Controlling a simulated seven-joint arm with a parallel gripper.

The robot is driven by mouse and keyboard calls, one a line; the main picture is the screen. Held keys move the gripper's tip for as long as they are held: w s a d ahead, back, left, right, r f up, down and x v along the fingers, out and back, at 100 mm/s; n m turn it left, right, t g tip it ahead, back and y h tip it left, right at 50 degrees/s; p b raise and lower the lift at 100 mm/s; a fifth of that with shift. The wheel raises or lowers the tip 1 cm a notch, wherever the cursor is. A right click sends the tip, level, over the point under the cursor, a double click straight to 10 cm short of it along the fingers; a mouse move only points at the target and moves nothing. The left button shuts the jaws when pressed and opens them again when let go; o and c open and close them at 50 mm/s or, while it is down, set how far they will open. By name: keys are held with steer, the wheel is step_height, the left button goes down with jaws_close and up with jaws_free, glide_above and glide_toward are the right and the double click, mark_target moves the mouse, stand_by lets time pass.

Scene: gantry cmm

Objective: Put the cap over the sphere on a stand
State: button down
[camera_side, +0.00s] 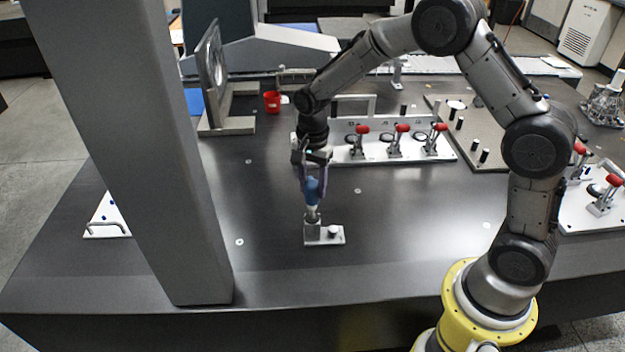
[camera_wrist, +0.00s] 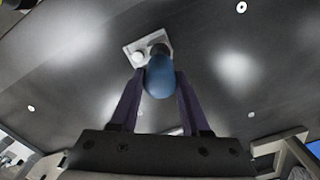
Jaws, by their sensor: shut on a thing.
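My gripper (camera_side: 313,187) points down in the side view, with its purple fingers shut on a blue cap (camera_side: 312,190). In the wrist view, the rounded blue cap (camera_wrist: 160,77) sits between the two fingertips. The stand (camera_side: 324,240) is a small white plate with a grey block, directly below the cap. A short post (camera_side: 312,217) rises from the block to the cap's lower end. The sphere is hidden or too small to make out, and I cannot tell whether the cap touches it. The stand's white plate (camera_wrist: 133,48) shows beyond the cap in the wrist view.
A thick grey column (camera_side: 150,150) stands left of the stand. A white fixture plate (camera_side: 375,152) with red-handled clamps lies behind and right of my gripper. A red cup (camera_side: 272,102) stands farther back. The dark table (camera_side: 400,220) is clear around the stand.

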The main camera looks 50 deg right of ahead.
mark_target(313, 201)
steer(key=shift+f, duration=2.55)
steer(key=shift+f, duration=0.3)
steer(key=shift+c, duration=1.5)
jaws_free()
steer(key=shift+r, duration=0.15)
step_height(313, 201, up, 14)
steer(key=shift+f, duration=0.2)
